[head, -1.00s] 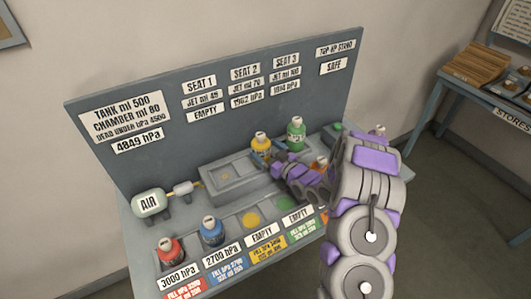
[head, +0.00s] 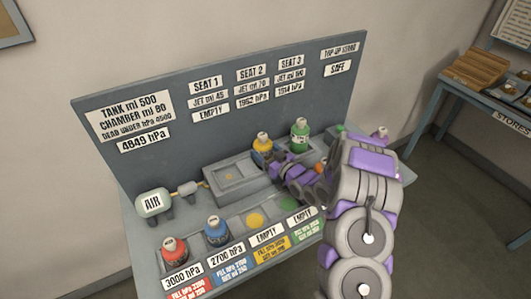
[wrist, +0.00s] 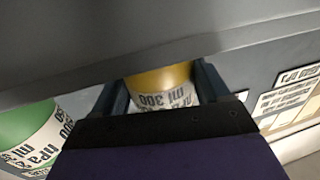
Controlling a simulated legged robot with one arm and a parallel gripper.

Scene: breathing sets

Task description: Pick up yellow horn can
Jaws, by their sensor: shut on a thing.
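The yellow can (head: 263,145) stands on the bench's raised block, around the second seat. It has a pale top and a label band. In the wrist view the yellow can (wrist: 162,84) sits between the two fingers, its label reading "300" in part. My gripper (head: 273,158) is shut on it, reaching in from the right. In the wrist view the gripper (wrist: 163,92) has one finger on each side of the can. The can's lower part is hidden by my gripper, so I cannot tell whether it touches the seat.
A green can (head: 300,134) stands close to the right; it also shows in the wrist view (wrist: 30,130). A red can (head: 174,251) and a blue can (head: 216,231) stand in front left. The back panel (head: 230,130) rises behind. The empty seat block (head: 232,174) is left.

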